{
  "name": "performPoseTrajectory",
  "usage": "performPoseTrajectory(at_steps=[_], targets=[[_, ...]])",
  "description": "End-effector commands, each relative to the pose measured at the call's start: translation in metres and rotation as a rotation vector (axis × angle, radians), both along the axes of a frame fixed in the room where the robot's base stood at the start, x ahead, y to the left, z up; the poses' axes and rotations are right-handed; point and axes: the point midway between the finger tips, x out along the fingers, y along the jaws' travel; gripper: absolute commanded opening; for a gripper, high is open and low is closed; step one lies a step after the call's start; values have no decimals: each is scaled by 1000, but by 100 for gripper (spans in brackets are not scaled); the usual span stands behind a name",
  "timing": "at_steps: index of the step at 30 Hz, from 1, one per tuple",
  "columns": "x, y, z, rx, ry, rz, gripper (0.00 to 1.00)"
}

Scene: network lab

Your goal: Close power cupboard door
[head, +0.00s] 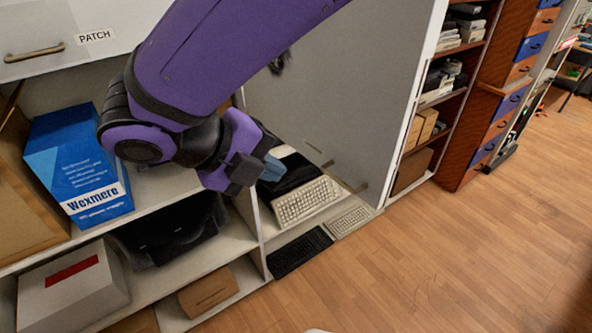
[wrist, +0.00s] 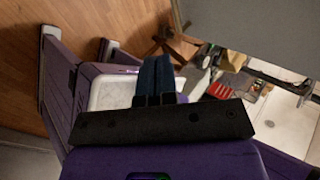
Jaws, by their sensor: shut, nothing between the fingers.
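A large grey panel (head: 340,85) stands upright at an angle to the shelves in the head view. It looks like the open cupboard door, but no power label shows on it, and my arm hides part of its left side. My gripper (head: 272,166) is in front of the shelf opening, left of the panel, with its blue fingers shut and empty. In the wrist view the closed fingers (wrist: 154,76) point toward the floor and clutter. A grey surface (wrist: 260,28) crosses the upper right there, apart from the fingers in the picture.
A closed door labelled PATCH (head: 70,25) is at upper left. A blue box (head: 80,165) and a white box (head: 70,290) sit on shelves. Keyboards (head: 305,200) lie below my gripper. Shelves with drawers (head: 500,90) stand right. The wooden floor (head: 450,250) is clear.

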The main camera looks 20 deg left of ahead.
Motion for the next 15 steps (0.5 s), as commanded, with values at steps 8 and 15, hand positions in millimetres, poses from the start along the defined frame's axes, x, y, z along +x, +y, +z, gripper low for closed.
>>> performPoseTrajectory(at_steps=[8, 15], targets=[[23, -23, -29, 2, 1, -4, 0], [41, -41, -52, 6, 0, -4, 0]])
